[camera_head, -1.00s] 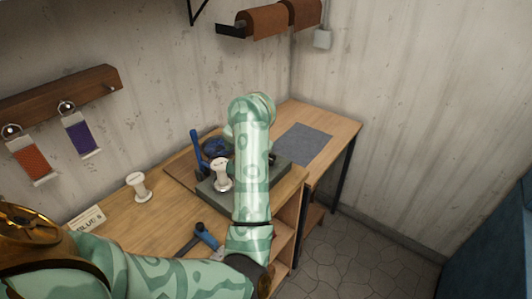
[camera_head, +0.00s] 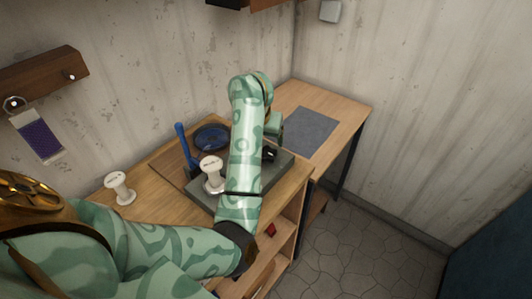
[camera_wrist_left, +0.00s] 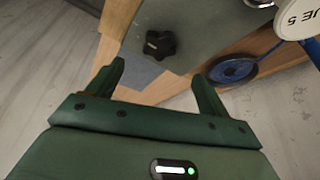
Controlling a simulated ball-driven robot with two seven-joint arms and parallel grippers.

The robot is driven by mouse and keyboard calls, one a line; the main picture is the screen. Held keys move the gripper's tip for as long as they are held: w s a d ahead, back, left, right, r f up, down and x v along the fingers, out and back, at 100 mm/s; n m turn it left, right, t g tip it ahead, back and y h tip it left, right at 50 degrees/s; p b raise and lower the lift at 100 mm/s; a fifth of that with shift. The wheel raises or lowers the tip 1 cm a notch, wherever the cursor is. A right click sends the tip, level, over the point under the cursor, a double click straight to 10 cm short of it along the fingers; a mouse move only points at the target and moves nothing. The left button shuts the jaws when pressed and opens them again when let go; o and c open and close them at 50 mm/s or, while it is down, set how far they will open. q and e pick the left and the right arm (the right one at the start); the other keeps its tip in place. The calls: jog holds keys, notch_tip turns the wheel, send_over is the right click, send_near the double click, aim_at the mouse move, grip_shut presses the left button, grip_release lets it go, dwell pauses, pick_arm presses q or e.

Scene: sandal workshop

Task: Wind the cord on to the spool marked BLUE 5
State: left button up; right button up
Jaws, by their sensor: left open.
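A white spool (camera_head: 212,174) stands upright on a grey block (camera_head: 205,199). In the left wrist view the spool's round top (camera_wrist_left: 298,18) reads "UE 5", the rest cut off. A dark blue disc, apparently the coiled cord (camera_head: 211,137), lies behind it; it also shows in the left wrist view (camera_wrist_left: 234,70), with a thin blue strip running off toward the spool. My right gripper is out of view.
A second white spool (camera_head: 120,188) stands on the bench at left. A blue upright handle (camera_head: 184,147) rises beside the block. A grey mat (camera_head: 305,131) lies on the clear far right of the bench. A purple wound card (camera_head: 38,138) hangs from the wall rack.

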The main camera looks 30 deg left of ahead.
aim_at(266, 153)
pick_arm(q)
jog(key=b+x, duration=0.2)
jog(key=x, duration=0.6)
jog(key=shift+w+f, duration=0.15)
jog(key=shift+f, duration=0.2)
jog(key=shift+w+f, duration=0.1)
jog(key=shift+f, duration=0.15)
jog(key=shift+w+a+f, duration=0.1)
jog(key=c, duration=1)
